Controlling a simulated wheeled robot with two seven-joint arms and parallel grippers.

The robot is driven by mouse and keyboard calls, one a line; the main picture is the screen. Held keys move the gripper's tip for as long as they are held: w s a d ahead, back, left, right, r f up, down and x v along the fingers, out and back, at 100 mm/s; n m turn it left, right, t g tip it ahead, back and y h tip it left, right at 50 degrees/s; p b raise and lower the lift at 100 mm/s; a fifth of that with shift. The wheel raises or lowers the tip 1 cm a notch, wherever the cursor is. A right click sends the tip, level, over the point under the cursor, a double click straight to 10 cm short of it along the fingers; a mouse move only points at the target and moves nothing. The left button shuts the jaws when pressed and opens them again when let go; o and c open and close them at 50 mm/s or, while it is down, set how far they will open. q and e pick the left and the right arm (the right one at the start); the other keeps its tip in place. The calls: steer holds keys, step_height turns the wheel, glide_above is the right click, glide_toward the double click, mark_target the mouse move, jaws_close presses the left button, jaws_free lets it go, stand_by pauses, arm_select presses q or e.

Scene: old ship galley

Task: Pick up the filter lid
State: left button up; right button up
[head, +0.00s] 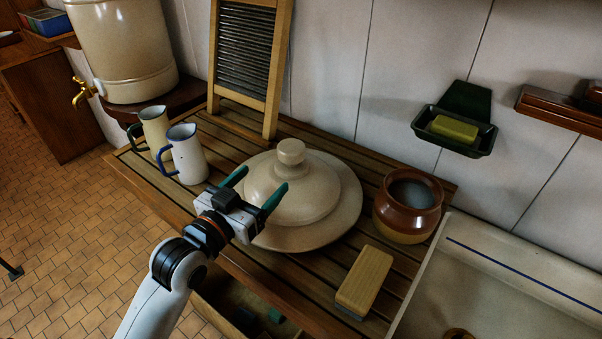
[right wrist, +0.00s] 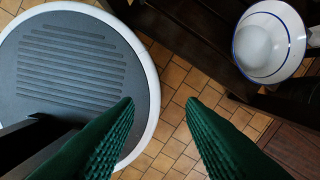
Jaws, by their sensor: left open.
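The filter lid (head: 291,190) is a cream dome with a round knob (head: 291,152) on top. It sits on a wide cream disc (head: 335,222) on the slatted wooden counter; I cannot tell whether the disc is a separate plate. My left gripper (head: 264,178) is open, its green fingers pointing at the lid from the front left. In the picture the fingers overlap the dome's left side, below the knob; contact cannot be told. My right gripper (right wrist: 159,102) shows only in the right wrist view, open and empty above the tiled floor.
Two enamel jugs (head: 188,155) and a washboard (head: 247,65) stand left and behind. A brown pot (head: 408,207) and a wooden-backed block (head: 364,281) lie right, beside the sink (head: 480,275). The cream filter (head: 122,50) stands at upper left. A blue-rimmed white bowl (right wrist: 268,42) shows below.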

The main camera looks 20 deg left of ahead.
mark_target(291, 150)
arm_select(q)
steer(key=x, duration=0.1)
steer(key=p+x, duration=0.1)
steer(key=x, duration=0.1)
steer(key=p+x, duration=0.1)
steer(key=x, duration=0.1)
steer(key=shift+r, duration=0.35)
steer(key=shift+w+d, duration=0.15)
steer(key=shift+w, duration=0.15)
steer(key=shift+w+f, duration=0.1)
steer(key=shift+w, duration=0.2)
steer(key=p+x, duration=0.2)
steer(key=x, duration=0.2)
steer(key=shift+w+d, duration=0.15)
steer(key=shift+d, duration=0.1)
steer(key=shift+w+d+f, duration=0.1)
steer(key=shift+w, duration=0.2)
jaws_close()
steer(key=shift+r, duration=0.2)
arm_select(e)
steer(key=r, duration=0.2)
steer(key=s+r, duration=0.1)
steer(key=r, duration=0.1)
steer(key=shift+a+r, duration=0.15)
steer(key=shift+r, duration=0.25)
